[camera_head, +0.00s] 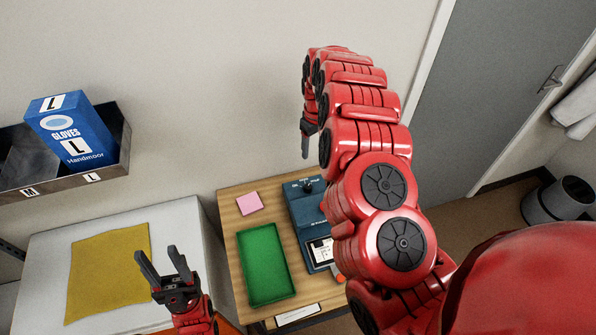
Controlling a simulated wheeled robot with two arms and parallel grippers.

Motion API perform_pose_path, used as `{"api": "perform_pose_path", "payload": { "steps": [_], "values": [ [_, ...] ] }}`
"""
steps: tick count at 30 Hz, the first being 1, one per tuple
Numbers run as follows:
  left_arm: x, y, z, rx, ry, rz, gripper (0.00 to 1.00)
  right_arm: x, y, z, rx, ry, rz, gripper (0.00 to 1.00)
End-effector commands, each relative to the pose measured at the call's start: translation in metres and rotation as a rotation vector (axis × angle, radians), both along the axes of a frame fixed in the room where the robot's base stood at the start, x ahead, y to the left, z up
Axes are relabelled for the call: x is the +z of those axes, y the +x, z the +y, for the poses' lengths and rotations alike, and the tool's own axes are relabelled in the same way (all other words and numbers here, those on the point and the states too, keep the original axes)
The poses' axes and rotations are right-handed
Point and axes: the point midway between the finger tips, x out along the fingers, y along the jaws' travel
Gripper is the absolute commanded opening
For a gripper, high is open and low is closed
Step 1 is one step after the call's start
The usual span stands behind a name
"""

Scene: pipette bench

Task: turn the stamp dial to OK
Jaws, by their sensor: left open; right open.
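A dark blue device (299,207) stands on the wooden bench, with a black knob (307,186) on its far end that looks like the stamp dial. The dial's markings are too small to read, so its setting cannot be told. My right arm covers the device's right side. My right gripper (305,152) is open, pointing down, and appears above and behind the knob in the picture, apart from it. My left gripper (160,260) is open and empty, in front of the white table at lower left.
On the wooden bench (233,205) are a green tray (266,264), a pink pad (249,204) and a white label strip (297,314). A yellow cloth (108,270) lies on the white table. A blue glove box (70,130) sits in a wall bin. A grey waste bin (545,205) stands at right.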

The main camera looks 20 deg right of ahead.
Motion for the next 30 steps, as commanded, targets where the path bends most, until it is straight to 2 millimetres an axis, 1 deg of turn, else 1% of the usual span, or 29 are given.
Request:
{"api": "perform_pose_path", "payload": {
  "steps": [1,2,5,8,12,18,19,20,21,30],
  "values": [
    [0.001,0.0,0.0,0.0,0.0,0.0,0.5,0.006,-0.007,0.004,0.006,0.012,0.022,0.64],
    [0.0,0.0,0.0,0.0,0.0,0.0,0.5,0.006,-0.009,0.005,0.008,0.017,0.032,0.64],
    [-0.007,0.0,0.0,0.0,0.0,0.001,0.5,-0.001,-0.013,0.007,0.011,0.021,0.042,0.64],
    [-0.021,0.0,0.0,0.0,0.0,0.0,0.5,-0.018,-0.013,0.006,0.01,0.021,0.043,0.64],
    [-0.048,0.0,0.0,0.0,0.0,0.001,0.5,-0.049,-0.013,0.008,0.01,0.02,0.041,0.64],
    [-0.085,0.0,0.0,0.0,0.0,0.0,0.5,-0.089,-0.013,0.009,0.009,0.019,0.038,0.64],
    [-0.087,0.0,0.0,0.0,0.0,0.0,0.5,-0.093,-0.013,0.009,0.009,0.018,0.039,0.64],
    [-0.072,0.0,0.0,0.0,0.0,0.002,0.5,-0.088,-0.014,0.01,0.01,0.019,0.042,0.64],
    [-0.066,0.0,0.0,0.0,0.0,0.0,0.5,-0.094,-0.015,0.01,0.009,0.018,0.043,0.64],
    [-0.05,0.0,0.0,0.0,0.0,0.0,0.5,-0.139,-0.015,0.012,0.01,0.017,0.039,0.64]
  ]
}}
